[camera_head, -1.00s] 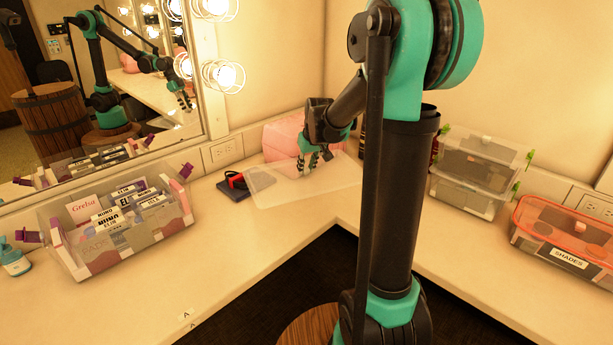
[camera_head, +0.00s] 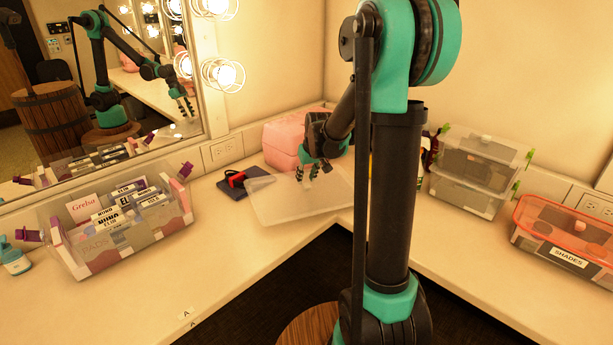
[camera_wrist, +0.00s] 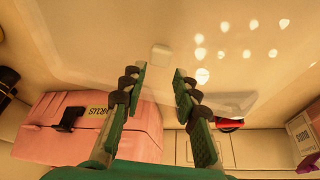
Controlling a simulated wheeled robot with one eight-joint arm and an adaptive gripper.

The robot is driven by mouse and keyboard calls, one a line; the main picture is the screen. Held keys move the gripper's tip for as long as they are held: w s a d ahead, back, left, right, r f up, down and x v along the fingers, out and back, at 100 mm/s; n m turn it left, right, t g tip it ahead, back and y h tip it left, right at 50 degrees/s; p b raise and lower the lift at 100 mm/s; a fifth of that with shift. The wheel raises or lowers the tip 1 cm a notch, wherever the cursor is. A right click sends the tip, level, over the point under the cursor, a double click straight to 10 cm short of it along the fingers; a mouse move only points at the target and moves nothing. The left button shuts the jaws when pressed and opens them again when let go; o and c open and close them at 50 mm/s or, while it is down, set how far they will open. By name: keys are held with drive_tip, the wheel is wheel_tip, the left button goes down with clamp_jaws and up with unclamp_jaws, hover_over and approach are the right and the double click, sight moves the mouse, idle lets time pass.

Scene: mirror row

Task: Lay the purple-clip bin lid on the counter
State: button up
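The bin lid (camera_head: 290,212) is a clear, frosted sheet. In the head view it lies about flat on the counter, at the corner in front of the pink case. Its left edge is close to the dark notebook; I cannot tell whether it overlaps it. My gripper (camera_head: 314,172) is just above the lid's far part, pointing down. In the wrist view my gripper (camera_wrist: 161,74) has its fingers apart with nothing held between them. A small pale square (camera_wrist: 161,55) shows just beyond the fingertips. The open bin with purple clips (camera_head: 130,240) stands at left, full of labelled cards.
The pink case (camera_head: 283,142) stands behind my gripper. The dark notebook (camera_head: 236,190) carries a red item. Stacked green-clip bins (camera_head: 470,175) and an orange-lidded bin (camera_head: 560,240) stand at right. The counter between the purple-clip bin and the lid is clear.

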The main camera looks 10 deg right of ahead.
drive_tip(key=shift+o, duration=0.8)
drive_tip(key=shift+r, duration=0.1)
drive_tip(key=shift+r, duration=0.4)
drive_tip(key=v, duration=1.1)
drive_tip(key=s+d+f+m, duration=0.1)
drive_tip(key=s+f, duration=0.4)
drive_tip(key=s, duration=0.3)
drive_tip(key=s+d+f, duration=0.1)
drive_tip(key=s+f, duration=0.5)
drive_tip(key=s, duration=0.3)
drive_tip(key=s+d+f+m+h, duration=0.1)
drive_tip(key=s+f, duration=0.4)
drive_tip(key=s, duration=0.4)
drive_tip(key=shift+f+m, duration=0.2)
drive_tip(key=shift+m, duration=0.1)
